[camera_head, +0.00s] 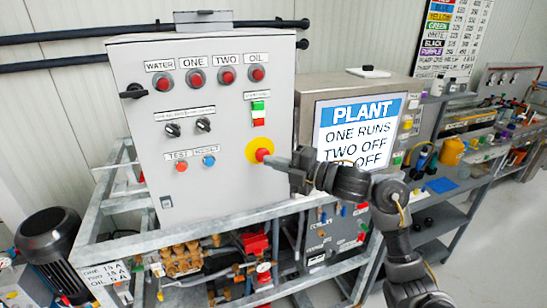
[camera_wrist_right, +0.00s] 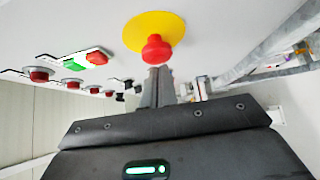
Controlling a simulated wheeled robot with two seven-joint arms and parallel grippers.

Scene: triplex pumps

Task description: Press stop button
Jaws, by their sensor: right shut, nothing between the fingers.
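A red mushroom button (camera_head: 262,155) on a yellow disc (camera_head: 252,147) sits low on the right of the grey control panel's front. In the right wrist view the red button (camera_wrist_right: 156,48) and yellow disc (camera_wrist_right: 150,27) are just beyond the fingertips. My right gripper (camera_head: 270,160) is shut and empty, its tips at the red button; I cannot tell whether they touch it. The closed fingers show in the wrist view (camera_wrist_right: 158,82). A green and red push-button pair (camera_head: 258,113) sits above the yellow disc. My left gripper is not in view.
The panel (camera_head: 140,210) also carries several red buttons along its top, two black knobs (camera_head: 188,128), and a test and a reset button below. A metal frame (camera_head: 215,232) with pump parts stands underneath. A PLANT sign (camera_head: 362,125) is behind my right arm.

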